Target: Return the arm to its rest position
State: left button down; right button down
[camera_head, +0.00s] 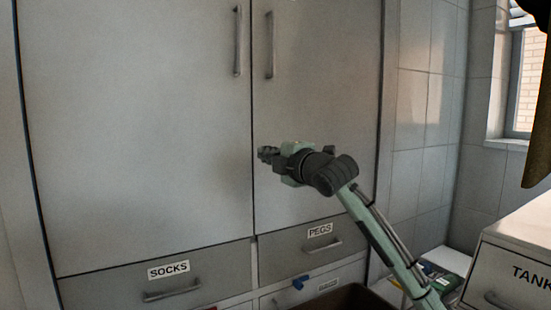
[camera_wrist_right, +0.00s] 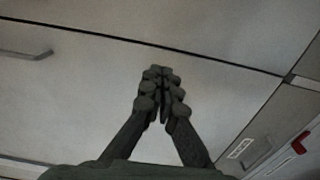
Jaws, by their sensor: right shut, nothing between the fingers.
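My right gripper (camera_head: 268,154) is raised in front of the grey cupboard doors, near the gap between them. Its arm comes up from the lower right in the head view. In the right wrist view the fingers of the right gripper (camera_wrist_right: 161,88) meet at their tips, shut and empty. A pale cupboard front fills the view beyond them. My left gripper is in neither view.
Below the doors are closed drawers labelled SOCKS (camera_head: 168,270) and PEGS (camera_head: 320,231). A blue object (camera_head: 300,282) shows under the PEGS drawer. A white unit labelled TANK (camera_head: 515,262) stands at the right. A brown container rim (camera_head: 345,297) is at the bottom.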

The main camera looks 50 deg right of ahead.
jog(key=shift+v, duration=2.35)
jog(key=shift+d+f, duration=0.1)
jog(key=shift+f, duration=0.05)
jog(key=a+f+m+g+y, duration=0.15)
jog(key=f+m+g, duration=0.25)
jog(key=f, duration=1.5)
jog(key=a+f+m+g+y, duration=0.1)
jog(key=a+f+m+g, duration=0.2)
jog(key=f, duration=1.7)
jog(key=s+a+f+m+g, duration=0.1)
jog(key=s+a+f+g, duration=0.1)
jog(key=s+a+f, duration=0.4)
jog(key=s+a+f+m+g+y, duration=0.1)
jog(key=s+a+f, duration=0.5)
jog(key=f, duration=0.7)
jog(key=s+a+f+m+g+y, duration=0.1)
jog(key=s+a+f+m+g, duration=0.2)
jog(key=s+a+f, duration=0.3)
jog(key=a+f+g, duration=0.1)
jog(key=a+f, duration=0.3)
jog(key=shift+f, duration=0.25)
jog(key=shift+y, duration=0.25)
